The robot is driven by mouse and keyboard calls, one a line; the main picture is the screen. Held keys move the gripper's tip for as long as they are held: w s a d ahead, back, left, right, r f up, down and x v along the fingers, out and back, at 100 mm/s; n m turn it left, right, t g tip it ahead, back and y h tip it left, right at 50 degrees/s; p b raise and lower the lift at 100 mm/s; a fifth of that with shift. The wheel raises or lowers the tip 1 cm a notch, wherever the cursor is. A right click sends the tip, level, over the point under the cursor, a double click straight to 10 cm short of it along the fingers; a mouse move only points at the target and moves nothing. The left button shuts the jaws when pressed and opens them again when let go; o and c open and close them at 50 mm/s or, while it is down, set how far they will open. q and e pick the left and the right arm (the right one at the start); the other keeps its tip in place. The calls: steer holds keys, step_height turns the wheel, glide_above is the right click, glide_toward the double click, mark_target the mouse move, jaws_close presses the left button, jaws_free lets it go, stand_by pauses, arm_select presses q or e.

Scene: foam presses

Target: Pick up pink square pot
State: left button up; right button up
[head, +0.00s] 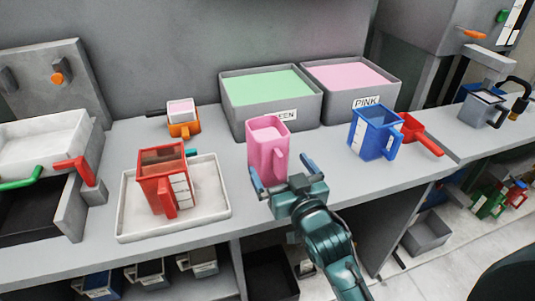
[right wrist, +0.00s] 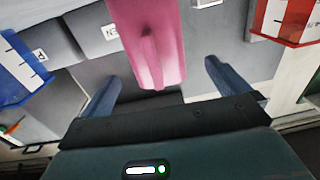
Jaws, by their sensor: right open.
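The pink square pot (head: 266,150) stands upright on the grey counter, its handle on the right front side. It holds something pale pink at its top. My right gripper (head: 283,170) is open at the front of the pot, its two blue fingers spread on either side. In the right wrist view the pot (right wrist: 147,40) lies ahead and between the two fingertips of the gripper (right wrist: 162,75), which do not appear to touch it. My left gripper is not in view.
A red pot (head: 160,175) stands in a white tray (head: 215,203) to the left. A blue pot (head: 368,138) and a red-handled item (head: 425,140) stand to the right. Bins of green (head: 235,125) and pink (head: 393,95) material stand behind. An orange pot (head: 185,129) is back left.

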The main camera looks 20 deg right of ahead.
mark_target(272, 149)
steer(key=w, duration=0.7)
steer(key=shift+p, duration=0.4)
steer(key=shift+c, duration=0.4)
steer(key=c, duration=1)
step_height(272, 149, up, 10)
steer(key=shift+p, duration=0.35)
